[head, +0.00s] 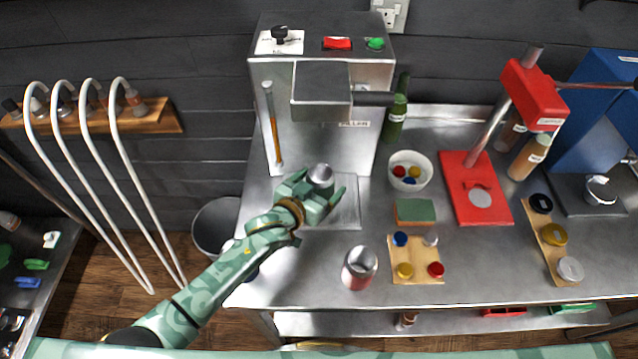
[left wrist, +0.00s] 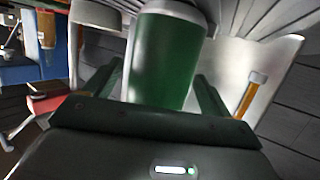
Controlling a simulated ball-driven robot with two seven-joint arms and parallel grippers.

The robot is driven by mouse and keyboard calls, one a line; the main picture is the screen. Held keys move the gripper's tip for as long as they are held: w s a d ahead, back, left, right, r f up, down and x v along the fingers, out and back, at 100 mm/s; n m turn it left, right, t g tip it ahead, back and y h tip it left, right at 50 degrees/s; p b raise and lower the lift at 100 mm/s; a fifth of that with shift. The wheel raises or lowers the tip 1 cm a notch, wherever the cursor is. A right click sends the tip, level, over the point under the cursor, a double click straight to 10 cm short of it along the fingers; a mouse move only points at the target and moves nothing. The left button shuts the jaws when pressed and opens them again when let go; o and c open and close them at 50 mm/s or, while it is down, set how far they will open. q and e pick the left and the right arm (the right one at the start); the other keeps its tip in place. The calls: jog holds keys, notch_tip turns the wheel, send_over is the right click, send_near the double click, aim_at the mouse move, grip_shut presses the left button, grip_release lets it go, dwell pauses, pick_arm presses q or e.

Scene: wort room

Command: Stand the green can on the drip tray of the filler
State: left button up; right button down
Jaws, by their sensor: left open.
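The green can (left wrist: 165,60) sits upright between the two fingers of my left gripper (head: 318,190). Its silver top (head: 320,173) shows in the head view, while the gripper hides most of its body. My left gripper is open, with a finger on each side of the can. The can is over or on the left part of the drip tray (head: 348,214) of the filler (head: 300,100); its base is hidden, so I cannot tell whether it touches the tray. My right gripper is not in view.
A red-and-silver can (head: 360,268) stands near the table's front edge. To the right are a white bowl (head: 422,172), a sponge (head: 415,211), a board of coloured caps (head: 418,272) and a red press (head: 470,205). A green bottle (head: 395,118) stands beside the filler.

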pick_arm(q)
jog(key=p+v, duration=0.2)
jog(key=v, duration=1.4)
jog(key=shift+s+p, duration=0.2)
jog(key=shift+p, duration=0.2)
